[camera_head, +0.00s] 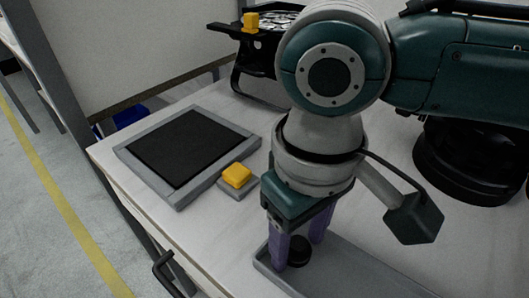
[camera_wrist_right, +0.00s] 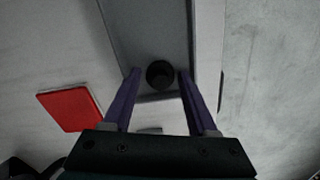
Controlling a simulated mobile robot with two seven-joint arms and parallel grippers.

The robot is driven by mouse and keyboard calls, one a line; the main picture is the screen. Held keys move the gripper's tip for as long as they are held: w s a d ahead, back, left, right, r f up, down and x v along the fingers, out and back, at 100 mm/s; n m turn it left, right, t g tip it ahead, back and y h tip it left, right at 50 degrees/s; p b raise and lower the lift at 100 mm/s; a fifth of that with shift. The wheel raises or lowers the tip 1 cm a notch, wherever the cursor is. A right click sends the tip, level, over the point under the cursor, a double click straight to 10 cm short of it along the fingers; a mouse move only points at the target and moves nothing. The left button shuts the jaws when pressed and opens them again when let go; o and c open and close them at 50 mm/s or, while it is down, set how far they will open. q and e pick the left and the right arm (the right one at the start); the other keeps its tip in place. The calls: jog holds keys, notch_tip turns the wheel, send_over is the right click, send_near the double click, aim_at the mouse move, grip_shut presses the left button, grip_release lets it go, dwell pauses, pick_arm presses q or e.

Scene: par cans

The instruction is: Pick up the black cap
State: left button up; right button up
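The black cap (camera_head: 299,250) is a small dark round piece in the grey tray (camera_head: 262,266) at the front of the table. It also shows in the right wrist view (camera_wrist_right: 160,74), near the end of the tray. My right gripper (camera_head: 298,250) points down over the tray, its purple fingers on either side of the cap. In the right wrist view the fingers (camera_wrist_right: 158,72) are spread, with gaps between them and the cap. Whether the fingertips are down at cap height is hard to tell. My left gripper is not in view.
A grey-framed black panel (camera_head: 184,148) lies at the table's left, with a yellow block (camera_head: 236,175) on a grey base beside it. A black fixture (camera_head: 262,50) stands at the back. A red piece (camera_wrist_right: 71,106) lies near the tray.

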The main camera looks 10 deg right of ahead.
grip_shut()
jog(key=shift+r, duration=0.1)
dwell(0.4)
